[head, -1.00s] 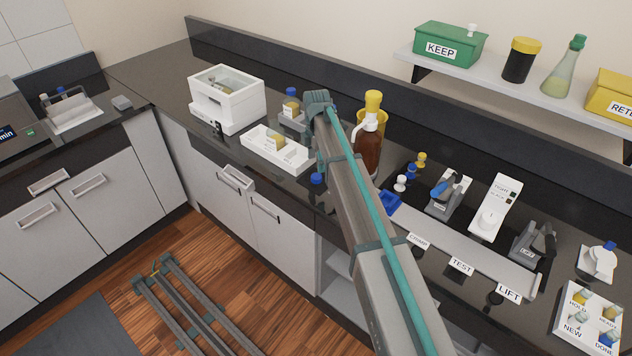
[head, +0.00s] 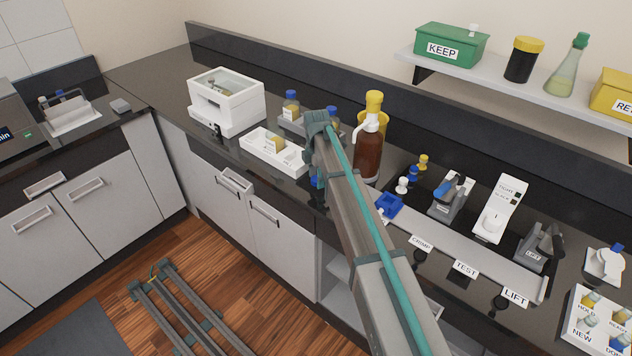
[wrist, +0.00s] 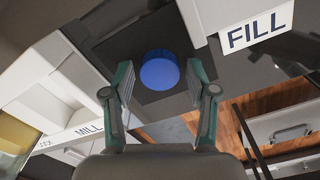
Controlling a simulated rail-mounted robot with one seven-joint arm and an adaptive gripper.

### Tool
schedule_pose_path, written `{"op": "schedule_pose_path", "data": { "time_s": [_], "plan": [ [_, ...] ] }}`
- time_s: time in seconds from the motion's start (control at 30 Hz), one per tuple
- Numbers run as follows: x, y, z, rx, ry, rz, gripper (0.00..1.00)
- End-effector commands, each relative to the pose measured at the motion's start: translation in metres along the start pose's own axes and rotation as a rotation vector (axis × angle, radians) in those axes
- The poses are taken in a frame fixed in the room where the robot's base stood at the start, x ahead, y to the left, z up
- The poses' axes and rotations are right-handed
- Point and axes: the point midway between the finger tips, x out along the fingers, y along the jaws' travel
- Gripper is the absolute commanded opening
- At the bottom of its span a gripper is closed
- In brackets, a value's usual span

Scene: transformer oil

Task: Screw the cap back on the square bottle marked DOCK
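A round blue cap (wrist: 160,70) sits on the dark counter in the wrist view, just beyond and between my fingertips. My gripper (wrist: 161,82) is open, with a finger on each side of the cap and no clear contact. A blue bit below my arm in the head view (head: 316,182) seems to be this cap, partly hidden. An amber-filled container (wrist: 14,142) shows at the left edge of the wrist view. In the head view, an amber bottle (head: 278,145) is in the white tray (head: 262,153). I cannot read DOCK on any bottle.
Blue-capped bottles (head: 291,105) stand in a grey rack behind the tray. A brown pump bottle (head: 369,150) stands right of my arm. A white block marked FILL (wrist: 256,25) is close right of the cap in the wrist view. A white machine (head: 226,100) stands left.

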Motion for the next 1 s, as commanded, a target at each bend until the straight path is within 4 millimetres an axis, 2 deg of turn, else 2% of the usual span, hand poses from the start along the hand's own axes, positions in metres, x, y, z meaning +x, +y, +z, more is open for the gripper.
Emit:
{"op": "schedule_pose_path", "data": {
  "time_s": [0.03,0.2,0.27,0.47,1.0],
  "plan": [
    [0.0,0.0,0.0,0.0,0.0,0.0,0.44],
    [0.0,0.0,0.0,0.0,0.0,0.0,0.15],
    [0.0,0.0,0.0,0.0,0.0,0.0,0.08],
    [-0.004,0.0,0.0,0.0,0.0,0.0,0.08],
    [-0.043,0.0,0.0,0.0,0.0,0.0,0.08]
  ]
}}
